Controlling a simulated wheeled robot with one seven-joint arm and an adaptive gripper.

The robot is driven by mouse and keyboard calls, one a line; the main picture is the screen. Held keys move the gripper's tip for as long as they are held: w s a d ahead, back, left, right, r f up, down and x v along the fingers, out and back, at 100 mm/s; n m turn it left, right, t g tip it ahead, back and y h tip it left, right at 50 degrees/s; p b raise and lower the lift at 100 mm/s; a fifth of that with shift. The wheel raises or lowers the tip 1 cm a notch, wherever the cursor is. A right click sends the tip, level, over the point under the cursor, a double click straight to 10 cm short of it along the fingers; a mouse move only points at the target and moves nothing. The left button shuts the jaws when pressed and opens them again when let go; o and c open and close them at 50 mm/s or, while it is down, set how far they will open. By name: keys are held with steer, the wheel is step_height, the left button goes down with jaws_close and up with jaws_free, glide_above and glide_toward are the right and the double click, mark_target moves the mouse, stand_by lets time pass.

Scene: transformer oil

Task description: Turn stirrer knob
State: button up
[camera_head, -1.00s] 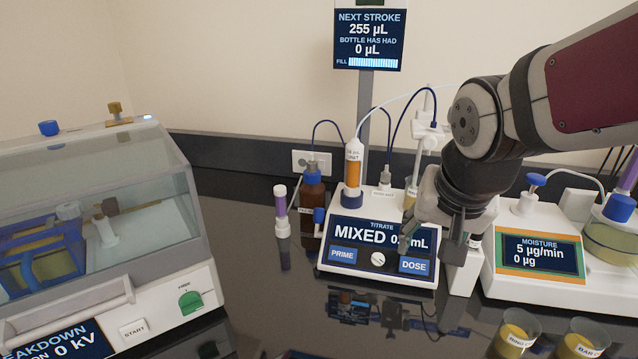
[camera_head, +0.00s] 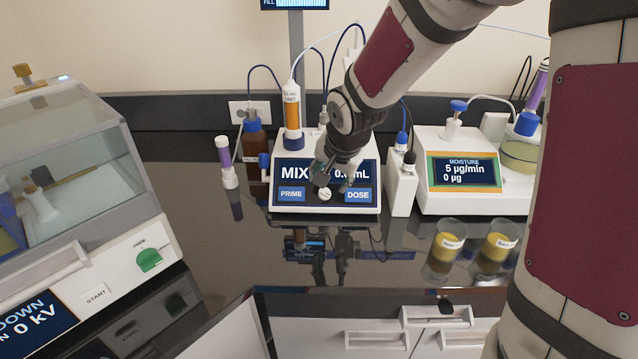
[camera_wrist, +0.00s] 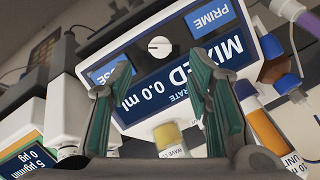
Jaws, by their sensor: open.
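A small round white knob (camera_head: 325,193) sits on the front face of the titrator (camera_head: 284,208), between the PRIME and DOSE buttons. In the wrist view the knob (camera_wrist: 159,46) shows a short dark mark and lies just beyond and between the fingertips. My gripper (camera_head: 335,178) is in front of the titrator's display, close to the knob. In the wrist view my gripper (camera_wrist: 162,68) has its two green-lined fingers spread, with nothing between them. The fingers appear apart from the knob. The display reads MIXED 0.0 mL in the wrist view; my gripper partly covers it in the head view.
The breakdown tester (camera_head: 120,262) with a green knob (camera_head: 149,260) stands at left. The moisture meter (camera_head: 470,205) is at right, with two yellow-filled beakers (camera_head: 447,250) (camera_head: 497,250) before it. A brown bottle (camera_head: 254,160) stands left of the titrator.

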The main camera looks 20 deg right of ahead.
mark_target(326, 191)
steer(key=b+x, duration=0.1)
steer(key=x, duration=0.5)
steer(key=shift+w+f, duration=0.2)
steer(key=shift+f, duration=0.1)
jaws_close()
